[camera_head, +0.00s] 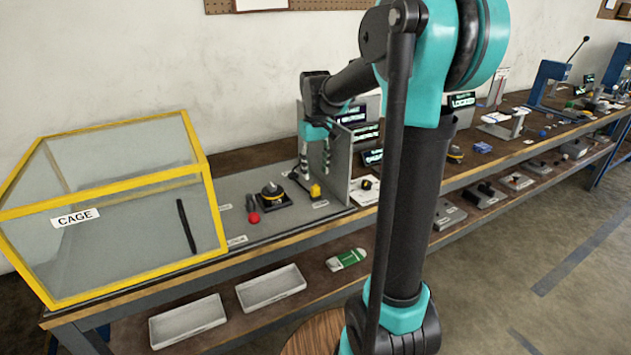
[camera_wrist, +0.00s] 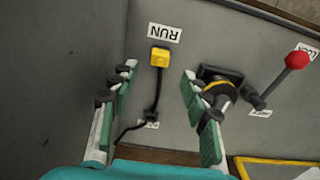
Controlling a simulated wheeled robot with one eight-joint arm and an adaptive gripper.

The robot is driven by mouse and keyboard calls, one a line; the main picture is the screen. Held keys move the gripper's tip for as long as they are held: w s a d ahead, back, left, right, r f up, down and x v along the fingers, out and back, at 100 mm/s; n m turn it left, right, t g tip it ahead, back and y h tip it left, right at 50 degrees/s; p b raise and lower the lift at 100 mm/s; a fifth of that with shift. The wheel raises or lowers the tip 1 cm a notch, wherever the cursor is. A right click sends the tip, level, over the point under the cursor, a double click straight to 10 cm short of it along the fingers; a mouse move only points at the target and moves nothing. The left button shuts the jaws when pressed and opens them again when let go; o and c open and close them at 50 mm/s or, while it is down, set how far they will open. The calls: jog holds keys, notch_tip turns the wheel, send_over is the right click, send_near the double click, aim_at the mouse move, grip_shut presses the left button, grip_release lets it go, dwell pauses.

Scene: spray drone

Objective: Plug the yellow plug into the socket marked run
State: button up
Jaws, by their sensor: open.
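The yellow plug (camera_wrist: 159,57) sits on the grey panel right beside the white RUN label (camera_wrist: 164,33), which reads upside down in the wrist view. A black cord (camera_wrist: 157,92) runs from the plug back to a dark fitting near a second label. The plug covers whatever socket is under it; I cannot tell how deep it is seated. In the head view the plug (camera_head: 316,191) stands just below my gripper. My gripper (camera_head: 315,174) is open and empty, pointing down, with its fingers (camera_wrist: 159,72) apart on both sides of the plug, not closed on it.
A black unit with a yellow-ringed knob (camera_wrist: 218,88) and a red-ball lever (camera_wrist: 297,60) stand close by. An upright grey panel (camera_head: 340,165) is at the right. The yellow-framed cage (camera_head: 208,190) stands left. Trays (camera_head: 272,288) lie on the lower shelf.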

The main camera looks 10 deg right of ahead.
aim_at(316, 187)
jog(key=shift+r, duration=2.6)
jog(key=shift+f, duration=0.1)
